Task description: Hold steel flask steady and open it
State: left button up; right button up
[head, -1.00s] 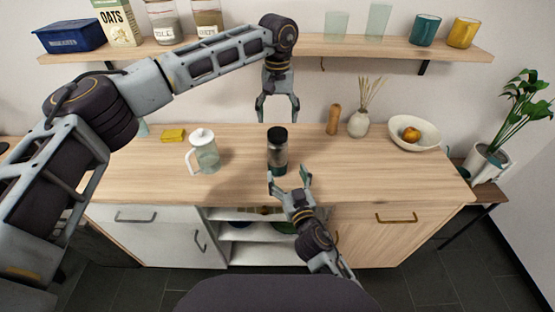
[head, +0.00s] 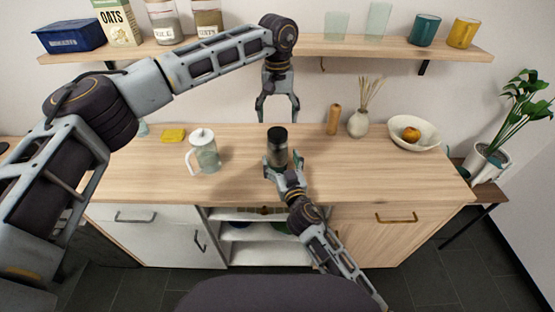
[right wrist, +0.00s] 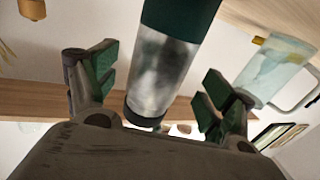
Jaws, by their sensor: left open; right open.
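The steel flask (head: 277,150) stands upright on the wooden counter (head: 350,180), with a dark lid on top and a steel middle band. In the right wrist view the flask (right wrist: 163,70) rises between the two green-padded fingers, with a gap on both sides. My right gripper (head: 283,164) is open around the flask's lower body from the front; it also shows in the right wrist view (right wrist: 158,92). My left gripper (head: 278,115) is open and empty, pointing down above and slightly behind the flask's lid.
A glass pitcher with a white lid (head: 205,152) stands left of the flask. A yellow sponge (head: 172,135) lies at the back left. A wooden mill (head: 334,120), a vase (head: 358,124) and a bowl with fruit (head: 400,137) stand right. A shelf (head: 300,46) runs above.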

jog(key=shift+x, duration=2.25)
jog(key=shift+s, duration=0.1)
grip_shut()
pick_arm(q)
jog(key=shift+m, duration=0.3)
jog(key=shift+m, duration=1.9)
jog(key=shift+f, duration=0.15)
